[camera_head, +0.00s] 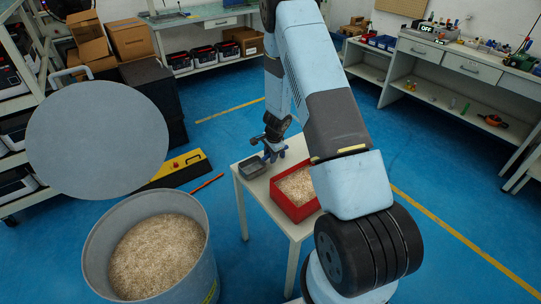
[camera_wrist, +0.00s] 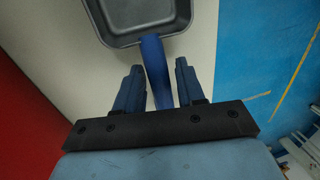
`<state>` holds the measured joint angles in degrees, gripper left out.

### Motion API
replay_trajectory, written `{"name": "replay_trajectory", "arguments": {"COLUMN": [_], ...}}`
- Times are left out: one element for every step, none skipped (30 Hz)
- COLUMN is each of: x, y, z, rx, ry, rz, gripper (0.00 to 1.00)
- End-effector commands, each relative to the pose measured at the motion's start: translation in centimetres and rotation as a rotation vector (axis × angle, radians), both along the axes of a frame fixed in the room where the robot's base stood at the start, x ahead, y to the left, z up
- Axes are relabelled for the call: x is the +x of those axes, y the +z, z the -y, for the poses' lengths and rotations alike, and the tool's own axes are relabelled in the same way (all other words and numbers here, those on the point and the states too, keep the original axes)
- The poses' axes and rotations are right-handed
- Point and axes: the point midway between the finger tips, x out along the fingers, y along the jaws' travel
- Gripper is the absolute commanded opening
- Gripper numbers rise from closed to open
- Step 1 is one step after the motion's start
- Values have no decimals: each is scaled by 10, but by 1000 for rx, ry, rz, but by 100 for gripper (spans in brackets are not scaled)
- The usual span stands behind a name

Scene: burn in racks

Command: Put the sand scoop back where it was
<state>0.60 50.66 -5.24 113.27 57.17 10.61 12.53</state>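The sand scoop is a dark grey pan (camera_wrist: 145,15) with a blue handle (camera_wrist: 155,70). In the head view the scoop (camera_head: 252,168) is at the left end of the small white table (camera_head: 258,205), left of the red bin. My gripper (camera_head: 272,153) is over the table beside the pan. In the wrist view my gripper's (camera_wrist: 158,66) blue fingers stand apart on either side of the handle, with a narrow gap showing on each side. The handle's lower end runs down towards the gripper's black base.
A red bin (camera_head: 276,198) of sand-like grains stands on the table, right of the scoop. A grey drum (camera_head: 205,262) of similar grains stands front left, its round lid (camera_head: 97,137) raised above it. Shelves and benches line the walls. Blue floor is clear to the right.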

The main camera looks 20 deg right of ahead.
Motion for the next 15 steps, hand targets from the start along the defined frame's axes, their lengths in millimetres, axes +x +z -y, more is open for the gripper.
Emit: {"name": "replay_trajectory", "arguments": {"x": [0, 0, 0, 0, 0, 0, 0, 0, 0, 0, 0, 0, 0, 0, -1], "y": [0, 0, 0, 0, 0, 0, 0, 0, 0, 0, 1, 2, 3, 5, 8], "z": [0, 0, 0, 0, 0, 0, 0, 0, 0, 0, 0, 0, 0, 0, 0], "rx": [0, 0, 0, 0, 0, 0, 0, 0, 0, 0, 0, 0, 0, 0, 0], "ry": [0, 0, 0, 0, 0, 0, 0, 0, 0, 0, 0, 0, 0, 0, 1], "rz": [0, 0, 0, 0, 0, 0, 0, 0, 0, 0, 0, 0, 1, 1, 1], "gripper": [44, 46, 50, 52, 52, 52, 52, 52, 52, 52, 52, 52, 52, 52, 52]}}
